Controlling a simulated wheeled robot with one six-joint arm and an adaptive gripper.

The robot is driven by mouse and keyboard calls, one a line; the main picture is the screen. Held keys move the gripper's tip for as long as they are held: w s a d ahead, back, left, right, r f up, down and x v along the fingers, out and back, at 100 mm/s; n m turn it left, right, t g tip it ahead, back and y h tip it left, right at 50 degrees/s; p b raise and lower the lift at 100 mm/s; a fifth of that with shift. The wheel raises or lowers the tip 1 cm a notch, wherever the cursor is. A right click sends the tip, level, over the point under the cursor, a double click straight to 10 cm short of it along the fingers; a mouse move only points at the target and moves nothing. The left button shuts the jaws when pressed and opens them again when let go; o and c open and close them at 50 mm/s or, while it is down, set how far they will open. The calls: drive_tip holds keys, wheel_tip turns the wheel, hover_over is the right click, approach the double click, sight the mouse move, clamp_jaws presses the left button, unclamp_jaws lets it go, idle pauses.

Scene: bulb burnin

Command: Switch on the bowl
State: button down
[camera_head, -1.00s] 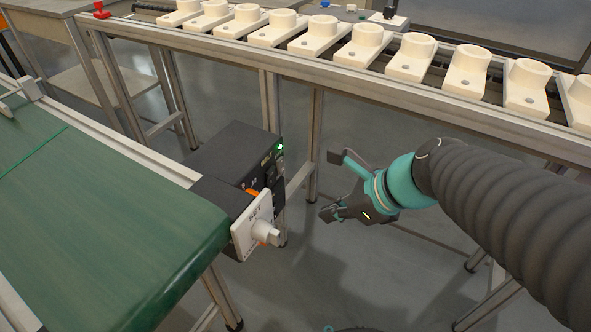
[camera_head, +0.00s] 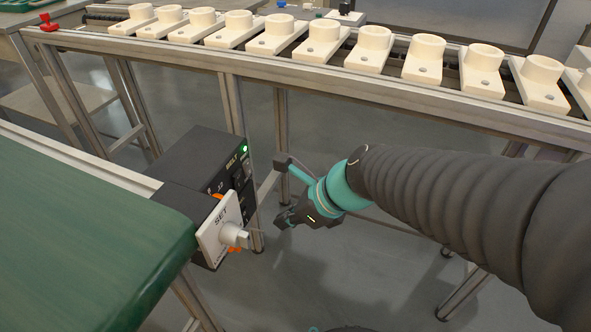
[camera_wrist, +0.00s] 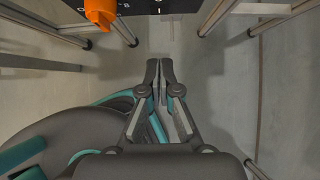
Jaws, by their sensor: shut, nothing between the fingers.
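I see no bowl in either view. A black control box marked BELT (camera_head: 197,157) stands at the end of the green conveyor, with a lit green lamp (camera_head: 245,149) on its face. A white plate marked SET (camera_head: 212,219) with a pale knob (camera_head: 234,236) is mounted in front of it. An orange knob (camera_wrist: 101,12) shows at the top of the wrist view; in the head view the plate mostly hides the orange part. My gripper (camera_head: 283,219) is shut and empty, in free air right of the box. Its closed fingertips show in the wrist view (camera_wrist: 160,72).
The green conveyor belt (camera_head: 90,240) fills the lower left. A metal-framed line (camera_head: 330,82) crosses the back, carrying several cream holders with round cups (camera_head: 425,58). A red part (camera_head: 48,22) sits at its left end. Frame legs stand behind my gripper; the floor below is open.

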sight(245, 217)
drive_tip(key=w+a+f+b, duration=0.1)
drive_tip(key=w+a+f, duration=0.1)
drive_tip(key=a+f, duration=0.2)
drive_tip(key=shift+w+a+b, duration=0.25)
drive_tip(key=shift+a+b, duration=0.05)
drive_tip(key=shift+a, duration=0.8)
drive_tip(key=shift+w, duration=0.1)
